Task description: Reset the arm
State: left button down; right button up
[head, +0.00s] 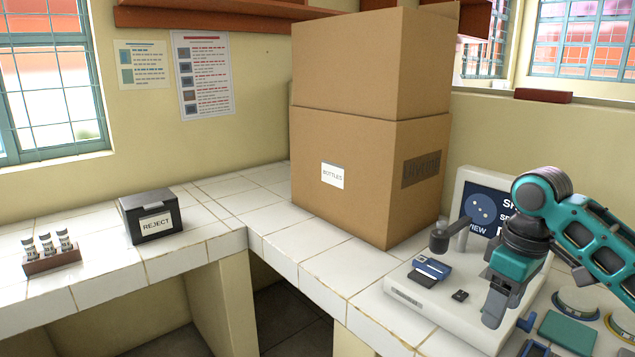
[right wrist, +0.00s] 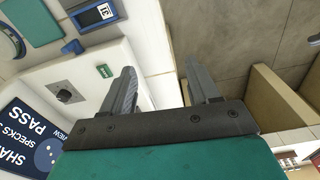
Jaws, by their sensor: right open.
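My right arm (head: 590,235) comes in from the right in the head view, with teal and dark grey links. Its gripper (head: 492,308) points down over the right side of the white inspection station (head: 405,295). In the right wrist view the two fingers (right wrist: 160,75) stand apart with nothing between them; the station's edge, white tiles and the floor show beyond. My left arm and gripper are not in view.
A screen (head: 478,205) stands close behind the right gripper. Stacked cardboard boxes (head: 345,190) stand behind the station. A REJECT box (head: 150,215) and a rack of vials (head: 52,262) sit on the left counter. The tiles (head: 325,265) before the boxes are clear.

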jog(key=s+a+f+t+y, duration=0.1)
jog(key=a+f, duration=0.3)
jog(key=f, duration=0.3)
jog(key=a+f+m+t+y, duration=0.1)
jog(key=a+f+t, duration=0.1)
jog(key=a+f, duration=0.35)
jog(key=s+a+f+t+y, duration=0.1)
jog(key=a+f, duration=0.2)
jog(key=f, duration=0.5)
jog(key=s+f+m+t, duration=0.1)
jog(key=s+f+t, duration=0.2)
jog(key=s, duration=0.5)
jog(key=s+d+f+m+t+h, duration=0.1)
jog(key=s+f+m+t, duration=0.1)
jog(key=s, duration=0.6)
jog(key=shift+d+f+m+t, duration=0.15)
jog(key=shift+f+m+t, duration=0.15)
jog(key=shift+f+t, duration=0.45)
jog(key=shift+f, duration=0.1)
jog(key=shift+c, duration=0.2)
